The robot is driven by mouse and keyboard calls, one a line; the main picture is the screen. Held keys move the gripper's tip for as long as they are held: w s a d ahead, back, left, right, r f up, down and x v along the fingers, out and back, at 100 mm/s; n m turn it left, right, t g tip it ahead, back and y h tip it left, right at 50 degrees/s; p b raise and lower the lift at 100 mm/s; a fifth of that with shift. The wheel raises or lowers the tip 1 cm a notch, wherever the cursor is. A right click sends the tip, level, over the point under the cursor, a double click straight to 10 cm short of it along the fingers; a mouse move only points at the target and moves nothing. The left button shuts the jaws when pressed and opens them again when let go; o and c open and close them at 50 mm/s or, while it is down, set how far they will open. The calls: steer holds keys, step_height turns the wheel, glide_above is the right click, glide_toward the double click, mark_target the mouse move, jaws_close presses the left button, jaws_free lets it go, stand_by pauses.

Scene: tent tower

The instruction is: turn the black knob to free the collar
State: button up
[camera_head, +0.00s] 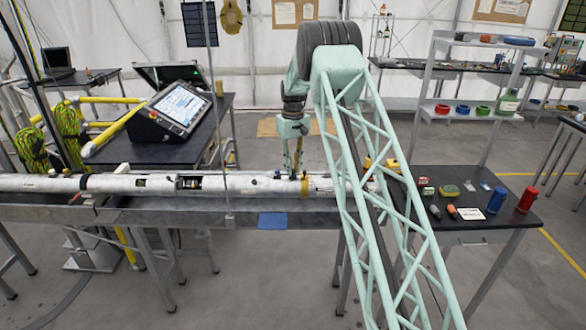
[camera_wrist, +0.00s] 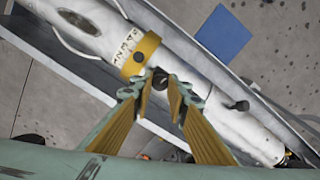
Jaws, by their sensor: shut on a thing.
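A long white tube (camera_head: 120,183) lies level along a grey bench. A yellow collar (camera_head: 305,188) rings it, and the collar also shows in the wrist view (camera_wrist: 140,53). The black knob (camera_wrist: 160,80) stands on the tube right beside the collar. My gripper (camera_wrist: 163,79) points down at the tube, with its yellow fingers on either side of this knob and shut on it. In the head view my gripper (camera_head: 298,174) is just above the tube by the collar. The fingertips partly hide the knob.
Another dark knob (camera_wrist: 240,105) stands farther along the tube. A blue sheet (camera_head: 272,221) lies at the bench's front edge. A control console (camera_head: 177,107) stands behind on the left. A dark table (camera_head: 470,180) with small parts and cans is on the right.

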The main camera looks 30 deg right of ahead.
mark_target(293, 170)
steer(key=shift+n, duration=0.6)
steer(key=o, duration=0.9)
steer(key=shift+r, duration=0.15)
steer(key=shift+r, duration=5.85)
